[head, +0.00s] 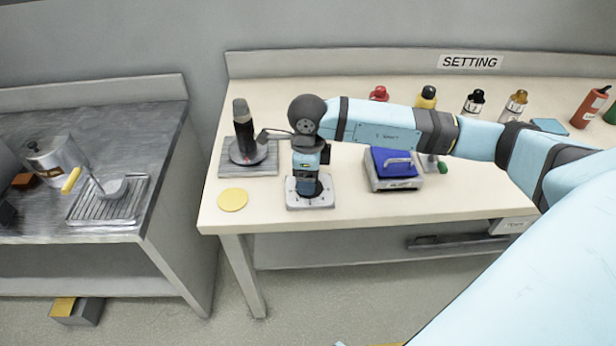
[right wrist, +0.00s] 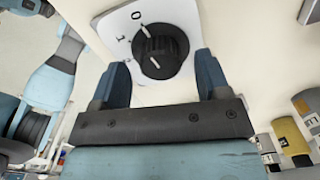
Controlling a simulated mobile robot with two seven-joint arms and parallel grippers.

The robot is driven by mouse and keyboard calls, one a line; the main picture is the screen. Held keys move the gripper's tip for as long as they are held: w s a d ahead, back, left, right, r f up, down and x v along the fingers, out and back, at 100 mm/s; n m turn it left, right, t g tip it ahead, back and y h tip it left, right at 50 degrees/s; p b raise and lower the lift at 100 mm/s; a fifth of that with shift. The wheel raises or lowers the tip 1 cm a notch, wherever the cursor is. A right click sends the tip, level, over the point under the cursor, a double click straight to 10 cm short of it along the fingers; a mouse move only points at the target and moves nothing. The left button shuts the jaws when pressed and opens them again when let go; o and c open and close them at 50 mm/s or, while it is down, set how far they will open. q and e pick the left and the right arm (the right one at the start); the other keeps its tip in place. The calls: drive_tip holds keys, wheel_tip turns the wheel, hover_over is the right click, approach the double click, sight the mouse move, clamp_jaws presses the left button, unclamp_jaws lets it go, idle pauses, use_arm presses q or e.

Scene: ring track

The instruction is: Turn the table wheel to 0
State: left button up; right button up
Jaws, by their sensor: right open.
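The table wheel is a black ribbed knob (right wrist: 160,50) on a white square plate (head: 310,201), near the table's front left. In the right wrist view the plate (right wrist: 186,14) carries a "0" and another mark by the knob's upper left. A white line on the knob points to the upper left; whether it meets the "0" exactly is hard to tell. My right gripper (right wrist: 161,61) is open and points down over the knob, one finger on each side with visible gaps. In the head view the gripper (head: 310,178) largely hides the knob. My left gripper is not in view.
Left of the plate are a yellow disc (head: 232,200) and a grey tray (head: 265,168) with a dark upright device (head: 244,135). A blue-topped box (head: 392,166) stands to the right. Several bottles line the back, under a "SETTING" sign (head: 470,62).

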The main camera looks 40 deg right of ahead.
use_arm(q)
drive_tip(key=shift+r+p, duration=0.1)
drive_tip(key=shift+p, duration=0.3)
use_arm(e)
wheel_tip(320, 180, up, 12)
drive_tip(key=shift+r, duration=0.15)
